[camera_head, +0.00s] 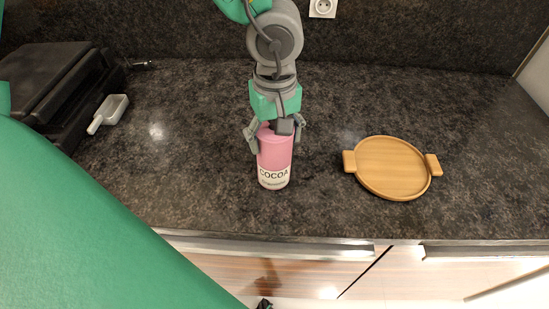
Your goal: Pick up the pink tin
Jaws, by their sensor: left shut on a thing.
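The pink tin (274,160), with a white label reading COCOA, stands upright near the middle of the dark counter. My left gripper (274,137) comes down over it from above, with one finger on each side of its upper part. The fingers are shut on the tin. The gripper hides most of the tin's top. I cannot tell whether the tin's base touches the counter. My right gripper does not show.
A round wooden tray (392,168) with two handles lies to the right of the tin. A white scoop (108,113) and a black appliance (55,90) are at the left. The counter's front edge (330,239) is close below the tin. The back right counter is clear.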

